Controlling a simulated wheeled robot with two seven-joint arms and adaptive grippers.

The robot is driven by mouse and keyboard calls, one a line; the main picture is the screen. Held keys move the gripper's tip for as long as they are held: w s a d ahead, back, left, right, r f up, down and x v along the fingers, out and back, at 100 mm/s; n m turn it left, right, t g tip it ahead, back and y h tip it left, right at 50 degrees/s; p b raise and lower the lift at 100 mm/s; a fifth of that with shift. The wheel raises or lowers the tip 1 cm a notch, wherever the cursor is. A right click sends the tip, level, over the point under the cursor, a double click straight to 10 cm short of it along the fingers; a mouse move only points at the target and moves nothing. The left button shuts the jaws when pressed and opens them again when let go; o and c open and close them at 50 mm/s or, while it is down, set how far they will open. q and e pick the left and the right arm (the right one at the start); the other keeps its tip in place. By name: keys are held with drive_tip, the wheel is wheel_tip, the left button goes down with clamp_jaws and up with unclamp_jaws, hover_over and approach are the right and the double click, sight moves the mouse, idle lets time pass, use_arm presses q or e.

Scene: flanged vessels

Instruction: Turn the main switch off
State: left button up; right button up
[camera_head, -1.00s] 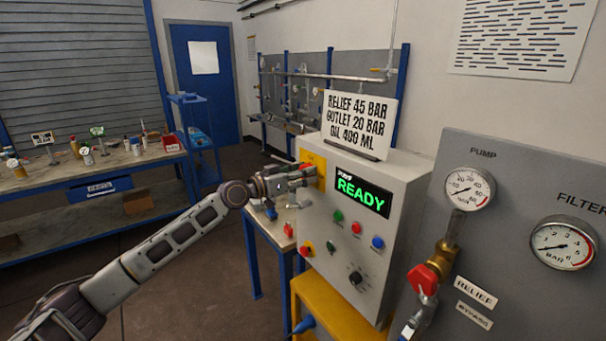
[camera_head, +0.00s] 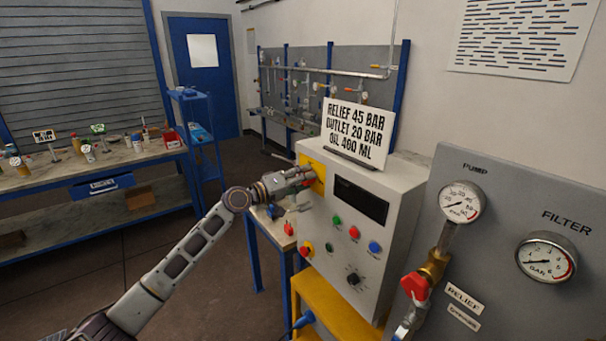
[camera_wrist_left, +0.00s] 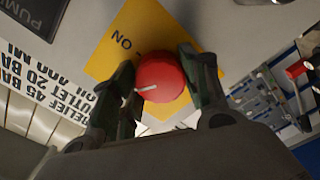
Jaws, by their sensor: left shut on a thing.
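The main switch is a round red knob (camera_wrist_left: 161,77) with a white pointer line, on a yellow plate (camera_wrist_left: 118,42) marked "ON". In the left wrist view the pointer is turned away from the "ON" mark. My left gripper (camera_head: 312,176) is at the plate on the upper left of the grey control box (camera_head: 399,215). In the left wrist view its fingers (camera_wrist_left: 163,88) are closed on both sides of the knob. In the head view the gripper hides the knob. The box's display (camera_head: 360,201) is dark. My right gripper is not in view.
Below the display are green, red and blue buttons (camera_head: 375,247), a black dial (camera_head: 353,279) and a red knob (camera_head: 306,249). A sign (camera_head: 357,131) stands on the box. A gauge panel (camera_head: 500,200) with a red-handled valve (camera_head: 415,286) is at right.

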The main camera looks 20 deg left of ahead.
use_arm(q)
drive_tip(key=shift+r+n+p, duration=0.15)
drive_tip(key=shift+n+p, duration=0.45)
drive_tip(key=shift+n, duration=0.3)
drive_tip(key=n+p, duration=0.3)
drive_tip(key=n, duration=0.1)
drive_tip(key=shift+n, duration=0.3)
